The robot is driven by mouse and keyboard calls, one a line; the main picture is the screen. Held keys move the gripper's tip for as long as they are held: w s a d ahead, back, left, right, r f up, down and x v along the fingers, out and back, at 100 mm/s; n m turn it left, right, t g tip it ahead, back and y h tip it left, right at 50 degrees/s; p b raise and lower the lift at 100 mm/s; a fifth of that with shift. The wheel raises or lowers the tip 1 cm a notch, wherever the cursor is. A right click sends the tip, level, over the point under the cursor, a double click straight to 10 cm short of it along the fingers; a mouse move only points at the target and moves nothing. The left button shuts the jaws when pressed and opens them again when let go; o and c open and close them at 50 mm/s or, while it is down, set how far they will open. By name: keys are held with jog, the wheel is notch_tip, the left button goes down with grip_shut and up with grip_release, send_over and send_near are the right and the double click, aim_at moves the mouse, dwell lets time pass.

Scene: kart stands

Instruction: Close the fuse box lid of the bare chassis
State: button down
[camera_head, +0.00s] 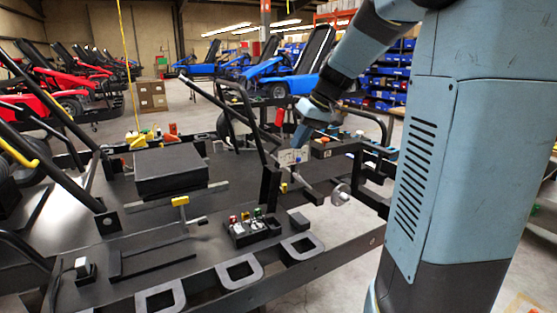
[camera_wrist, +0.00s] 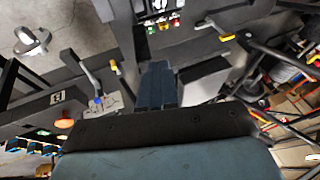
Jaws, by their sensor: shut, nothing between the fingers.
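The bare chassis (camera_head: 215,275) is a black frame with a flat deck across the middle of the head view. A low black box with a flat top (camera_head: 170,172) sits on its deck; it also shows in the wrist view (camera_wrist: 204,80), right of my fingers. I cannot tell whether this is the fuse box, and no clearly raised lid shows. My gripper (camera_head: 301,136) is shut and empty, pointing down above the chassis's far right part, near a white plate (camera_head: 291,157). In the wrist view my gripper (camera_wrist: 157,68) appears apart from the box.
A small block with red, white and green parts (camera_head: 250,226) sits at the near edge. A silver round knob (camera_head: 341,194) is at the right. Red and blue karts (camera_head: 285,72) stand behind.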

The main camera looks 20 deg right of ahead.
jog(key=w+d+f+n+y, duration=0.1)
jog(key=w+d+f+y, duration=0.25)
jog(key=w+d, duration=0.55)
jog(key=w+x, duration=0.2)
jog(key=x, duration=0.9)
jog(key=shift+a+t+h, duration=0.3)
jog(key=shift+a+h, duration=0.05)
jog(key=shift+a, duration=0.05)
jog(key=shift+r, duration=0.15)
